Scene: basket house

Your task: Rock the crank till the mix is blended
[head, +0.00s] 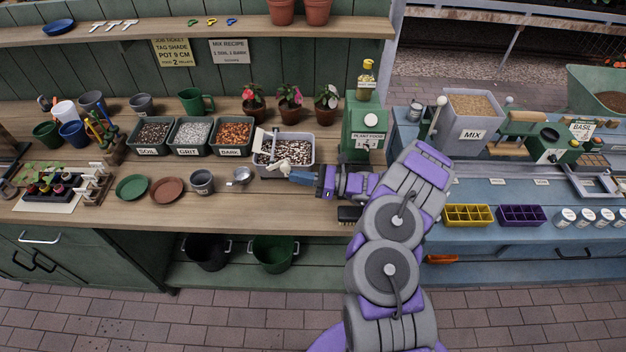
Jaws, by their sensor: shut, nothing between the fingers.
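A grey tub (310,152) of speckled mix (287,152) stands on the wooden bench, right of the bark tray. Dark, white and brown bits show in the mix. A pale upright piece (259,138) stands at the tub's left side; I cannot tell whether it is a crank. My gripper (280,168) is shut and empty at the tub's front edge, pointing left; whether it touches the tub is unclear. A grey hopper labelled MIX (471,134), filled with brown material, stands on the blue bench. A lever with a white ball knob (441,101) rises at its left side.
Trays of soil (153,149), grit (193,149) and bark (233,149) stand left of the tub. A metal scoop (239,176) lies in front of them. Potted flowers (290,115) stand behind the tub. A green plant food dispenser (364,130) stands to the right.

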